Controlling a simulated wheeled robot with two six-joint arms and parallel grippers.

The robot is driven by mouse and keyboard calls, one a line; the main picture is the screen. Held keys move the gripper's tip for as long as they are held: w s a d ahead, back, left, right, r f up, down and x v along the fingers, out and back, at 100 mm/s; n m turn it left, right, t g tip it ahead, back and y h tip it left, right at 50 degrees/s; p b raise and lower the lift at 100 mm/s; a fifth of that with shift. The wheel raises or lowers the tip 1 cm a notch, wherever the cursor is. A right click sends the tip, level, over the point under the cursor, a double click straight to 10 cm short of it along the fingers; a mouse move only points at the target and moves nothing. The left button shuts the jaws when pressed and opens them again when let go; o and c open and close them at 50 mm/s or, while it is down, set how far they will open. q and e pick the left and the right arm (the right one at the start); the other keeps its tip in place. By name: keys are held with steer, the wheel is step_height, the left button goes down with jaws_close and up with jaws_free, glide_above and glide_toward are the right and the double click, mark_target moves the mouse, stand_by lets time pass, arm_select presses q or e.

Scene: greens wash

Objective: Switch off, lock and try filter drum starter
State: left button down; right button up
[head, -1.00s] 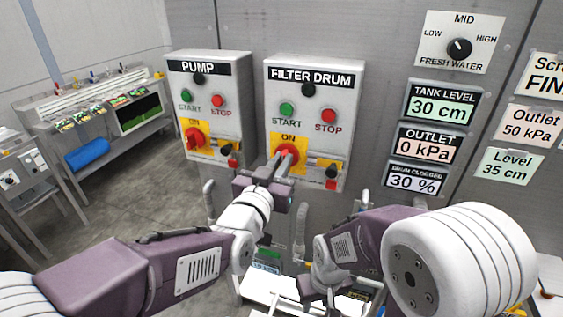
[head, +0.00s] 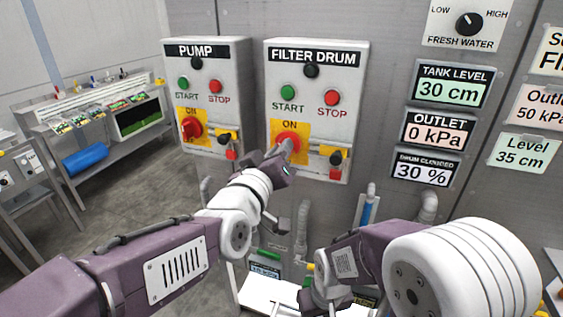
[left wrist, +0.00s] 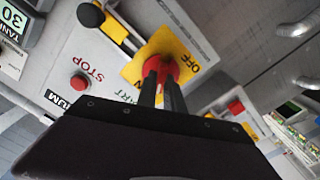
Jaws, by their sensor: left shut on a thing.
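The FILTER DRUM starter (head: 353,72) is a pale box with a green START button (head: 288,92), a red STOP button (head: 332,97) and a red rotary switch (head: 286,138) on a yellow plate marked ON. My left gripper (head: 288,150) is shut on this switch; the left wrist view shows its two fingers (left wrist: 163,78) against the red knob (left wrist: 178,70), with OFF readable beside it. The fingers hide part of the knob, so its exact setting is unclear. A black-and-red fitting (head: 335,160) is at the box's lower right. My right gripper (head: 325,296) is low, its jaws unclear.
The similar PUMP starter (head: 240,60) stands close on the left. Display panels (head: 432,130) and the fresh water dial (head: 468,24) are to the right. Pipes (head: 302,222) and a white surface (head: 262,294) lie below. A bench (head: 115,120) stands far left.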

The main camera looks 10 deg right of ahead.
arm_select(q)
steer(key=shift+f+n+b, duration=0.15)
steer(key=shift+n+b, duration=1.6)
steer(key=shift+n, duration=1.05)
steer(key=shift+f+n+b, duration=0.15)
steer(key=shift+n+b, duration=1.6)
steer(key=shift+n, duration=1.05)
arm_select(e)
step_height(320, 180, down, 8)
arm_select(q)
steer(key=shift+n, duration=0.3)
steer(key=c, duration=1.5)
jaws_free()
steer(key=shift+a+r, duration=0.1)
